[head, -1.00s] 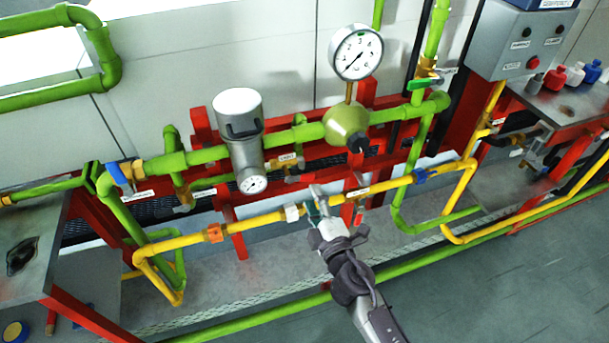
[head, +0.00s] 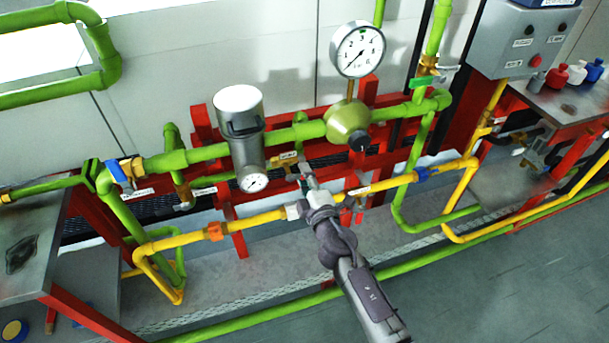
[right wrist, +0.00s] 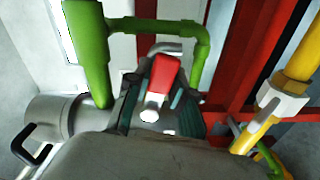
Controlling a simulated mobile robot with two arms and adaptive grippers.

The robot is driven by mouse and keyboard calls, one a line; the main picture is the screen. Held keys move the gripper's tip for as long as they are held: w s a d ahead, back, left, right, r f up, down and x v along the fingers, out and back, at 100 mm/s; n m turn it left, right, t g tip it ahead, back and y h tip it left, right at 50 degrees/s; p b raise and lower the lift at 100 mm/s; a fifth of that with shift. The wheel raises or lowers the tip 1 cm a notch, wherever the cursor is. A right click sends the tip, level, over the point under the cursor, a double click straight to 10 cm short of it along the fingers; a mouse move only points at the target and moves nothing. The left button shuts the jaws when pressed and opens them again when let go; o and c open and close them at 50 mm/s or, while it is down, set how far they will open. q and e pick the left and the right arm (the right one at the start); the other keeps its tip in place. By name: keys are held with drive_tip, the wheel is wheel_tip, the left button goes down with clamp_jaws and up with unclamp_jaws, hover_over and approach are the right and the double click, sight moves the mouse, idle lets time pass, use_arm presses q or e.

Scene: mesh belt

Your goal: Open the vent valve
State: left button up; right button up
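A small valve with a red lever (right wrist: 165,75) and a silver nut shows in the middle of the right wrist view. In the head view, a small brass valve (head: 290,163) with a white label stands behind the yellow pipe; it seems to be the same one, but the label is too small to read surely. My right gripper (head: 307,182) reaches over the yellow pipe just below it. In the right wrist view the dark green fingers of my right gripper (right wrist: 160,112) are apart, on either side of the valve. Whether they touch it is unclear. My left gripper is not in view.
The yellow pipe (head: 262,219) runs under my right wrist, with a white fitting (right wrist: 283,98) close by. A grey canister (head: 240,115) and a green regulator (head: 347,122) stand close above. Red frame posts (head: 355,190) are near. The floor at the right is clear.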

clamp_jaws()
drive_tip(key=shift+r+n+p, duration=0.2)
drive_tip(key=shift+n, duration=0.55)
drive_tip(key=shift+r+n+p, duration=0.15)
drive_tip(key=shift+r+n, duration=0.05)
drive_tip(key=shift+n, duration=0.55)
drive_tip(key=o, duration=0.6)
unclamp_jaws()
drive_tip(key=shift+o, duration=0.2)
drive_tip(key=shift+d, duration=0.1)
drive_tip(key=v, duration=1.2)
